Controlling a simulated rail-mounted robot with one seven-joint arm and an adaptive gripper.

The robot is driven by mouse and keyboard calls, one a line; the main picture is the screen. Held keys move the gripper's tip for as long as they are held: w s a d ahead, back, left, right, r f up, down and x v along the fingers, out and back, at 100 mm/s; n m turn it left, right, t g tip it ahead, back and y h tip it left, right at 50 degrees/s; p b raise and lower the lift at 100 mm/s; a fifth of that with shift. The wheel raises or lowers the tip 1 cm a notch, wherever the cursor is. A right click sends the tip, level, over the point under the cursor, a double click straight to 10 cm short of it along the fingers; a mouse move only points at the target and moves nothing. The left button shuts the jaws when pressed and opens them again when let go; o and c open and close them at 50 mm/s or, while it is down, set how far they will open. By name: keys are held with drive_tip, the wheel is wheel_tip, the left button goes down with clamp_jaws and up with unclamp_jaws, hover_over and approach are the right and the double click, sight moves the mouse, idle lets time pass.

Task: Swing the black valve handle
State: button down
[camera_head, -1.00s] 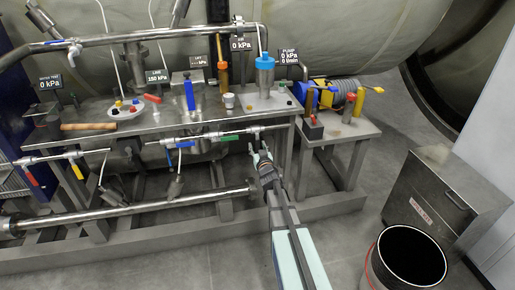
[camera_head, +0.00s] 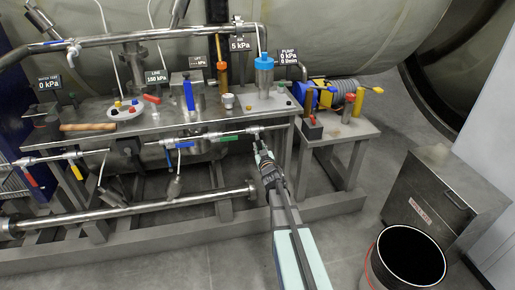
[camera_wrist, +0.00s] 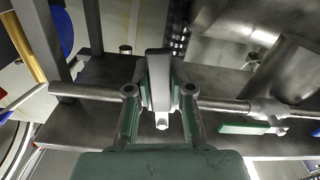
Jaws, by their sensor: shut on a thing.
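My gripper (camera_head: 261,148) is at the right end of the thin horizontal pipe below the bench's front edge. In the wrist view, my gripper (camera_wrist: 159,100) is shut with its two fingers on either side of a flat lever, the black valve handle (camera_wrist: 158,78), which looks dark grey in this light. The handle stands across the pipe (camera_wrist: 222,105). In the head view my fingers largely hide the handle.
A green handle (camera_head: 227,138) and a blue handle (camera_head: 180,145) sit left on the same pipe. The bench (camera_head: 150,120) carries a blue-capped cylinder (camera_head: 264,75). A black bin (camera_head: 405,262) and a metal cabinet (camera_head: 440,200) stand right.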

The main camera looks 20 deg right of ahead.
drive_tip(key=shift+s+d+r+n, duration=0.15)
drive_tip(key=shift+d+r+n, duration=0.85)
drive_tip(key=shift+n, duration=1.65)
drive_tip(key=shift+s+d+r+n, duration=0.15)
drive_tip(key=shift+d+r+n, duration=0.85)
drive_tip(key=shift+n, duration=1.6)
drive_tip(key=shift+s+d+r+n, duration=0.15)
drive_tip(key=shift+d+r+n, duration=0.85)
drive_tip(key=shift+n, duration=1.65)
drive_tip(key=shift+a+r, duration=0.35)
drive_tip(key=c, duration=1)
unclamp_jaws()
drive_tip(key=shift+s, duration=0.1)
approach(270, 128)
drive_tip(key=v, duration=0.5)
drive_tip(key=shift+f, duration=0.1)
